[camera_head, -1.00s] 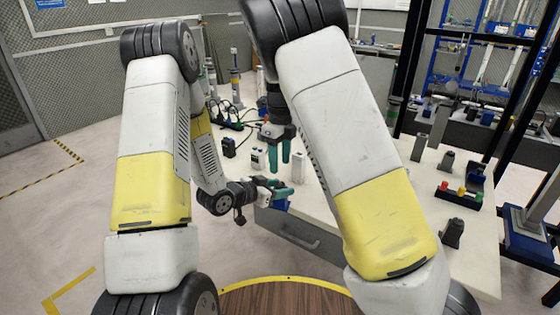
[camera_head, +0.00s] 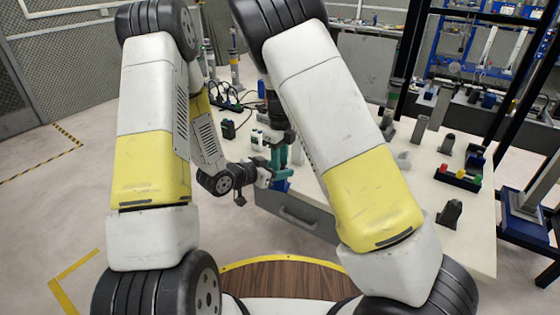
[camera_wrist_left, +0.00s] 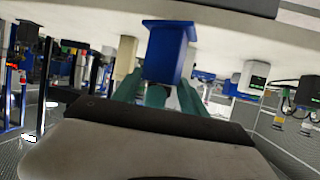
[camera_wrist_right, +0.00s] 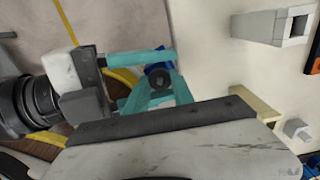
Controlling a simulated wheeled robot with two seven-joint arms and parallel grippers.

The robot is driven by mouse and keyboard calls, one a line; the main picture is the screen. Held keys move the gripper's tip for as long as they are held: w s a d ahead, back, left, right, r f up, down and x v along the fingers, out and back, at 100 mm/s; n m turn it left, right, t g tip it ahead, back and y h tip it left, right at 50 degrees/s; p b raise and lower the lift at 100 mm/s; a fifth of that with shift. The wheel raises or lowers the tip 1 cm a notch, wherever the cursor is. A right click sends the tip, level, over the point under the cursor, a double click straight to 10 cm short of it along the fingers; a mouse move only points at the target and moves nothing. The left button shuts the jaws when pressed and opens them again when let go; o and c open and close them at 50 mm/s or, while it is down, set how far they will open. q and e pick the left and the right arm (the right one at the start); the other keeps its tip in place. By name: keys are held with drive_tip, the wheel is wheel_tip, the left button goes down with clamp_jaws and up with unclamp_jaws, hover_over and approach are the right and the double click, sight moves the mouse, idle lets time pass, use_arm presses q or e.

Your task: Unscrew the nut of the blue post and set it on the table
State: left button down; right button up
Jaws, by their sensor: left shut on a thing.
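The blue post (camera_head: 281,186) stands at the table's near edge and is partly hidden by my grippers. It shows as a blue block in the left wrist view (camera_wrist_left: 168,50). My left gripper (camera_head: 275,175) is shut on it from the side. In the right wrist view the nut is a dark round piece with a central hole (camera_wrist_right: 160,80), on top of the blue post (camera_wrist_right: 155,67). My right gripper (camera_wrist_right: 160,88) points down from above. Its teal fingers are open on either side of the nut, close to the left gripper's fingers. Contact with the nut is unclear.
The cream table (camera_head: 345,205) holds a black charger-like block (camera_head: 228,129), a white block (camera_head: 257,139) and a power strip at the back left. Grey holders (camera_head: 450,213) and a tray with coloured pieces (camera_head: 457,177) stand on the right. My right arm hides the table's middle.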

clamp_jaws()
drive_tip(key=shift+n, duration=1.7)
drive_tip(key=o, duration=0.6)
unclamp_jaws()
wheel_tip(320, 180, up, 4)
drive_tip(key=shift+r, duration=0.25)
drive_tip(key=shift+c, duration=0.2)
wheel_tip(320, 180, up, 3)
drive_tip(key=m, duration=0.3)
drive_tip(key=shift+f, duration=3.75)
